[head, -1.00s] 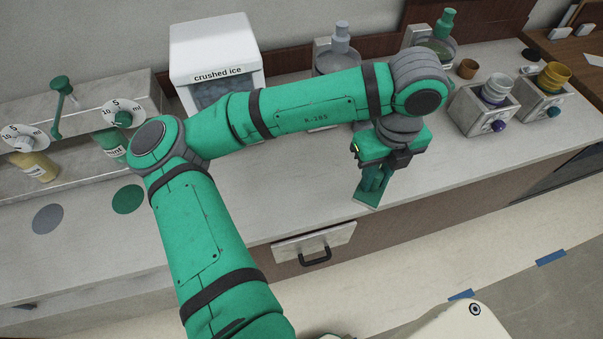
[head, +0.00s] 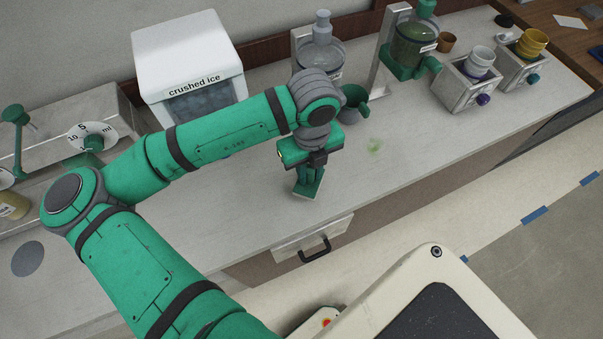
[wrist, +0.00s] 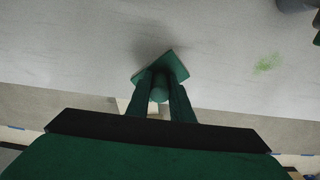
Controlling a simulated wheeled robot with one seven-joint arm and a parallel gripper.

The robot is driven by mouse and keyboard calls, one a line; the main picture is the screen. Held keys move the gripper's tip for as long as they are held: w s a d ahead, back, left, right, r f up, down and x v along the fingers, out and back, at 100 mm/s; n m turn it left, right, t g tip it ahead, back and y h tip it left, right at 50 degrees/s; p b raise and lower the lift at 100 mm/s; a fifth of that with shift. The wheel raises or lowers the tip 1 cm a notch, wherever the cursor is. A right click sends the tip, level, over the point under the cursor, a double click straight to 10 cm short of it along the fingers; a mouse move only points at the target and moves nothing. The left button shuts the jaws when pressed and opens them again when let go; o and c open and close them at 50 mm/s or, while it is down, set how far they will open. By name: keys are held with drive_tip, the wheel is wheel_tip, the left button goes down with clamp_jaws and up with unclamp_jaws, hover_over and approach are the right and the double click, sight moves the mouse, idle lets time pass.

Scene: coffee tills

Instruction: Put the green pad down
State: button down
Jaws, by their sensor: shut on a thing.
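My gripper (head: 308,178) is shut on the green pad (head: 308,190), a small flat piece at the fingertips. The gripper points down over the front part of the pale counter (head: 240,205). In the wrist view the pad (wrist: 174,66) sticks out past the fingertips of my gripper (wrist: 160,88), with a soft shadow on the counter beside it. It looks a little above the counter; I cannot tell the exact gap. A green smear (head: 374,147) lies on the counter to the right of the gripper, and shows in the wrist view (wrist: 266,63).
Behind my arm stand a crushed ice box (head: 192,70), a grey dispenser (head: 322,45) and a green dispenser (head: 412,45). A dark green jug (head: 353,102) stands near the gripper. Cup holders (head: 470,84) are at right. A drawer (head: 312,242) juts out below. The counter's front middle is clear.

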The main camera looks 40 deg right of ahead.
drive_tip(key=f, duration=0.2)
drive_tip(key=w+f, duration=0.1)
drive_tip(key=shift+a+f, duration=0.25)
drive_tip(key=shift+a, duration=0.05)
drive_tip(key=shift+s+d+f, duration=0.15)
drive_tip(key=shift+f, duration=0.15)
drive_tip(key=shift+f, duration=0.1)
drive_tip(key=c, duration=1.6)
unclamp_jaws()
drive_tip(key=shift+o, duration=0.2)
wheel_tip(320, 180, up, 12)
drive_tip(key=shift+r, duration=0.15)
